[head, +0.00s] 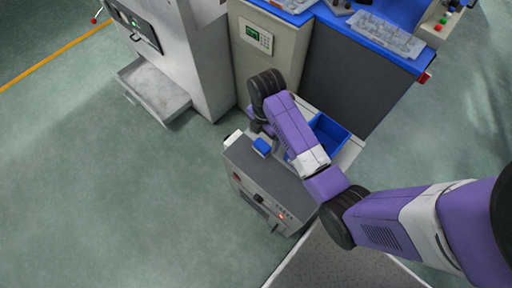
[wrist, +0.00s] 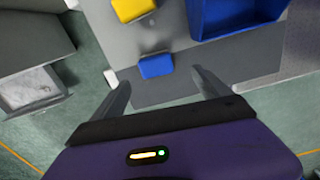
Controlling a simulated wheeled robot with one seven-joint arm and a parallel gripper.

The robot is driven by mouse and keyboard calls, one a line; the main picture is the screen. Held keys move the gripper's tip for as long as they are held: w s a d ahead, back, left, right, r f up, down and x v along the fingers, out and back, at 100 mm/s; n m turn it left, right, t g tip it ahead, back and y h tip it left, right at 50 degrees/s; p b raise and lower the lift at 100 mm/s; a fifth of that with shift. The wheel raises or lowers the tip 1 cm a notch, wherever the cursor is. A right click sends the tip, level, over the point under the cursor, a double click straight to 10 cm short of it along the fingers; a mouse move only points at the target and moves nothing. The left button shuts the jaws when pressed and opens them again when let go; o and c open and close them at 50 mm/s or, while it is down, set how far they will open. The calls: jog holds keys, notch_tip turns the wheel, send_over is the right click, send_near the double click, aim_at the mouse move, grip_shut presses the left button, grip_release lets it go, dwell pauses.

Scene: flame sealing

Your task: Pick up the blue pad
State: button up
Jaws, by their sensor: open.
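The blue pad (wrist: 156,66) is a small rounded block on the grey top of a machine, seen near the upper middle of the wrist view. It also shows in the head view (head: 262,147), just below the end of my arm. My gripper (wrist: 161,79) is open and empty. In the wrist picture its two fingers spread to either side of the pad, and the pad appears just past the fingertips with no visible contact. The height between fingers and pad is hard to tell. In the head view my wrist mostly hides the fingers.
A blue bin (head: 330,132) stands to the right. A white cabinet with an open drawer (head: 155,88) is at the left. A blue-topped bench (head: 365,27) is behind. The floor at left is clear.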

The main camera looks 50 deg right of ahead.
aim_at(262, 145)
notch_tip(262, 145, down, 2)
jog(key=shift+f, duration=0.15)
jog(key=shift+w+d+f+b, duration=0.15)
jog(key=shift+f+b, duration=0.3)
jog(key=shift+f, duration=0.95)
jog(key=shift+w+d+f+b, duration=0.15)
jog(key=shift+f+b, duration=0.3)
jog(key=shift+f, duration=0.9)
jog(key=shift+a, duration=0.1)
jog(key=shift+c, duration=0.2)
jog(key=c, duration=1.4)
